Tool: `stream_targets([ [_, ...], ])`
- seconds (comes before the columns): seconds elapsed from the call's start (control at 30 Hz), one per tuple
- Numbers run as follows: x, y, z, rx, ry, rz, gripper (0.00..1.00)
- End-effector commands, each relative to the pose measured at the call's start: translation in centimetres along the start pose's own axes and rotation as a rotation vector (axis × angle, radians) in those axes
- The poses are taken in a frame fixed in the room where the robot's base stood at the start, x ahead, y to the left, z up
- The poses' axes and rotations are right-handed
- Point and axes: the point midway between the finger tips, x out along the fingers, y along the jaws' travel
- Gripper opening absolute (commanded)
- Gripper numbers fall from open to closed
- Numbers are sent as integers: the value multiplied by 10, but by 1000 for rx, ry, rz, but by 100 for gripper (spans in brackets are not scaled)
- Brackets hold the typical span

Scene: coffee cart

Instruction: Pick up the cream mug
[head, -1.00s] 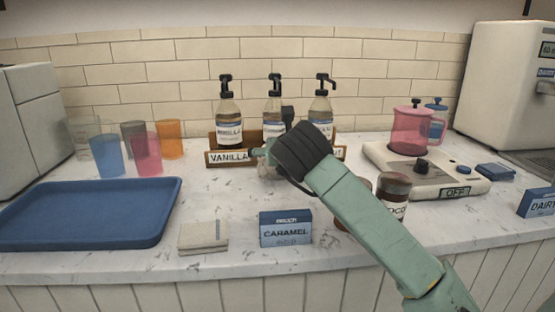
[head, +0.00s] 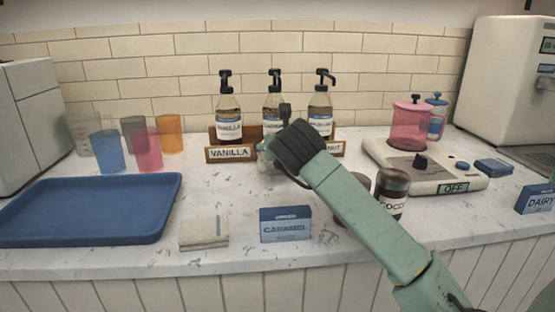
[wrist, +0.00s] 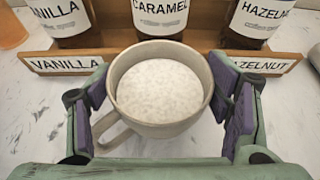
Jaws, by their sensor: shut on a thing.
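The cream mug (wrist: 160,128) shows in the wrist view between the two finger pads of my gripper (wrist: 170,115). The pads press on it from left and right, and its handle points to the lower left. Its inside looks pale and speckled. The mug is upright in front of the syrup rack; I cannot tell whether its base touches the counter. In the head view my gripper (head: 266,152) is in front of the caramel bottle, and my arm hides most of the mug.
The syrup rack (head: 232,153) with three pump bottles stands just behind. A blue tray (head: 90,235) and coloured cups (head: 147,150) are at left. A caramel box (head: 285,224), a napkin stack (head: 204,233) and brown jars (head: 392,190) are in front. A hot plate (head: 440,178) is at right.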

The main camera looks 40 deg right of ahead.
Motion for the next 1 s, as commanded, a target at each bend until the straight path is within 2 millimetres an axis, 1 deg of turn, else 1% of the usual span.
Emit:
stream_targets([
  [0.03, 0, 0, 0, 0, 0, 0, 57],
  [0.07, 0, 0, 0, 0, 0, 0, 55],
  [0.4, 0, 0, 0, 0, 0, 0, 32],
  [0.43, 0, 0, 1, 0, -2, 0, 32],
  [0.5, 0, 0, 1, 0, -2, 0, 26],
  [0.7, -1, 0, 2, 0, -3, 0, 26],
  [0.83, -6, 0, 5, -1, -4, 0, 26],
  [0.97, -14, 0, 24, -1, -5, -1, 26],
  [1.0, -17, 0, 31, -1, -6, -2, 26],
])
